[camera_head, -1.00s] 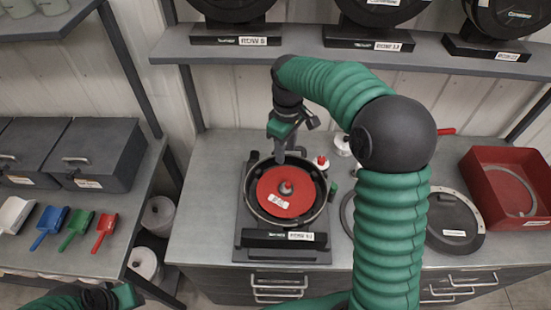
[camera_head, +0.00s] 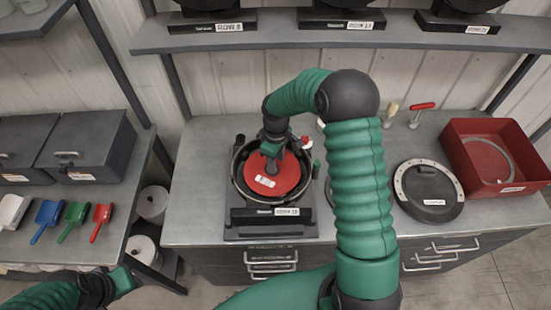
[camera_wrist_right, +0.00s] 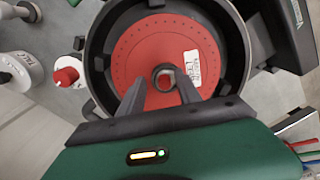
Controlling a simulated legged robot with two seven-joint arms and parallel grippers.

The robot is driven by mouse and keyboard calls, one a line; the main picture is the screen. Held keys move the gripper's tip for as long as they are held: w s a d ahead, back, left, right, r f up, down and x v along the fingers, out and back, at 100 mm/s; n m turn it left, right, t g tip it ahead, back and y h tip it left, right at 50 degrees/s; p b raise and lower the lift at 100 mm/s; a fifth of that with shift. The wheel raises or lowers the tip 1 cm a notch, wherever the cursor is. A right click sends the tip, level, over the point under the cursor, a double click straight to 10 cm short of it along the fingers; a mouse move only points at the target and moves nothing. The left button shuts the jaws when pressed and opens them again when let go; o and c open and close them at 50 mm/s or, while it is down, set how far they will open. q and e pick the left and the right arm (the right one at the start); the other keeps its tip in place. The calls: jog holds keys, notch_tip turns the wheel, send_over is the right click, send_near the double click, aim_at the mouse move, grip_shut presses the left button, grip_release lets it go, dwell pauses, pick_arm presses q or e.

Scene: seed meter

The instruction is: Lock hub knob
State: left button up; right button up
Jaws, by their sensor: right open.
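The seed meter (camera_head: 237,190) stands on the bench with a red seed disc (camera_head: 283,185) inside its black round housing. The disc also shows in the right wrist view (camera_wrist_right: 135,48), with a white label. The hub knob (camera_wrist_right: 165,76) is a small round piece at the disc's centre. My right gripper (camera_head: 272,167) points down over the disc; in the right wrist view its two fingers (camera_wrist_right: 163,88) are apart, on either side of the hub. Whether they touch it I cannot tell. In the head view the hub is hidden by the gripper. My left gripper (camera_head: 122,282) is low at the left, away from the meter.
A red-capped white bottle (camera_wrist_right: 67,76) stands close beside the housing. A round black cover (camera_head: 430,190) and a red bin (camera_head: 460,160) are on the bench to the right. Coloured scoops (camera_head: 75,217) lie on the left bench. A shelf (camera_head: 240,40) runs above.

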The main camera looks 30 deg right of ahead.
jog(key=shift+a, duration=0.1)
jog(key=shift+w+a, duration=0.15)
jog(key=shift+a, duration=0.2)
jog(key=shift+c, duration=0.4)
jog(key=shift+w+a, duration=0.15)
jog(key=shift+a, duration=0.05)
jog(key=c, duration=0.5)
jog(key=shift+c, duration=1.1)
jog(key=shift+d+f, duration=0.1)
jog(key=shift+d, duration=0.3)
grip_shut()
pick_arm(q)
jog(key=shift+w+a+f, duration=0.15)
jog(key=shift+w+a, duration=0.05)
jog(key=shift+a, duration=0.15)
